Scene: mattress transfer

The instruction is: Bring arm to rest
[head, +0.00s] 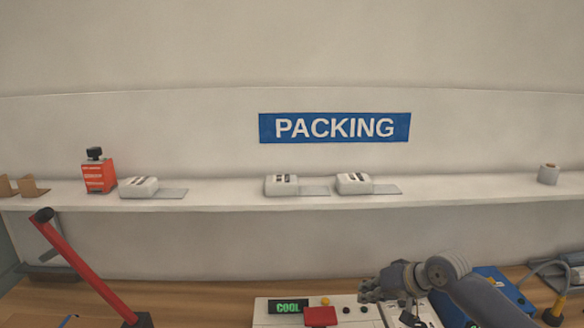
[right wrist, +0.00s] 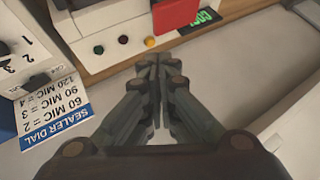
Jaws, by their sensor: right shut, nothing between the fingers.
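My right gripper (head: 376,290) shows at the lower right of the head view, its arm coming in from the bottom right. It is above the front of a white machine (head: 268,318) with a green COOL display (head: 288,308). In the right wrist view the gripper (right wrist: 160,62) is shut, its fingers together with nothing between them. The fingertips point toward the machine's panel with its coloured buttons (right wrist: 124,40). I cannot tell whether they touch it. My left gripper is not in view.
A red handle (head: 322,316) is beside the display. A red post (head: 85,262) leans at the left. A blue case (head: 496,282) lies at the right. A blue-and-white SEALER DIAL card (right wrist: 58,108) shows near the gripper. A wall shelf (head: 225,200) holds several small items.

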